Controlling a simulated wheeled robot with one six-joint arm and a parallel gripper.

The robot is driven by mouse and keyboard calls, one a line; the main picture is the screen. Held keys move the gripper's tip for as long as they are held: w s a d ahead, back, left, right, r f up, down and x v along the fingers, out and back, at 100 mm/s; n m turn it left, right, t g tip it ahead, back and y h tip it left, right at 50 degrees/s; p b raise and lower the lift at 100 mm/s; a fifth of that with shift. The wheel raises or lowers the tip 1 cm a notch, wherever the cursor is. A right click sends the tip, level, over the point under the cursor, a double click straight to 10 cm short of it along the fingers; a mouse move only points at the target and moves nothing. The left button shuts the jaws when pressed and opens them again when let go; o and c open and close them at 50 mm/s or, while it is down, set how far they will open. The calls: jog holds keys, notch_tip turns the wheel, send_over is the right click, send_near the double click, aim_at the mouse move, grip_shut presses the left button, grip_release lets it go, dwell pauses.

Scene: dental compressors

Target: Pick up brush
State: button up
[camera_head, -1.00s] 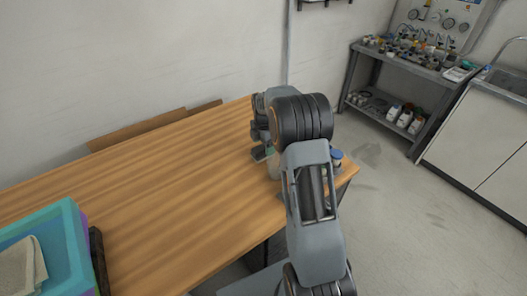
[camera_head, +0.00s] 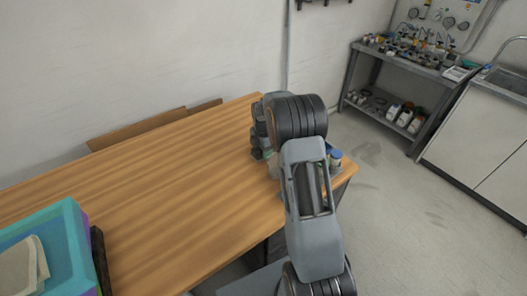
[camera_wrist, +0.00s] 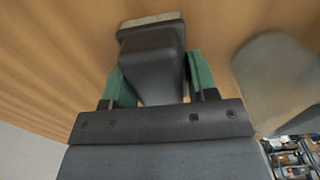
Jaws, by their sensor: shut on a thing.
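The brush (camera_wrist: 151,55) shows in the wrist view as a dark grey block with a pale bristle strip along its far edge. My gripper (camera_wrist: 160,77) has its two green fingers shut on the brush, one on each side. The wooden table (camera_wrist: 50,60) fills the background behind it. I cannot tell whether the brush touches the tabletop. In the head view my gripper (camera_head: 259,150) is over the right end of the table (camera_head: 170,190), and my own arm largely hides it. The brush cannot be made out there.
A blue-capped jar (camera_head: 335,158) stands near the table's right edge, partly behind my arm. A blurred grey rounded object (camera_wrist: 278,82) is close right of my gripper. A turquoise bin (camera_head: 62,250) holding cloth is at left. The middle of the table is clear.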

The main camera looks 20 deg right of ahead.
jog(key=shift+c, duration=1.3)
jog(key=shift+r, duration=0.55)
notch_tip(320, 180, up, 2)
jog(key=shift+a+r, duration=0.15)
jog(key=shift+r, duration=0.05)
jog(key=a+r, duration=0.1)
jog(key=s+a+r, duration=0.1)
jog(key=r, duration=0.1)
jog(key=s+a+r+b, duration=0.1)
jog(key=r, duration=0.1)
jog(key=shift+s+a, duration=0.15)
jog(key=shift+a, duration=0.15)
jog(key=s+a+r+b, duration=0.1)
jog(key=s+a+r, duration=0.3)
jog(key=a, duration=0.4)
jog(key=shift+s+r, duration=0.25)
jog(key=shift+s, duration=0.35)
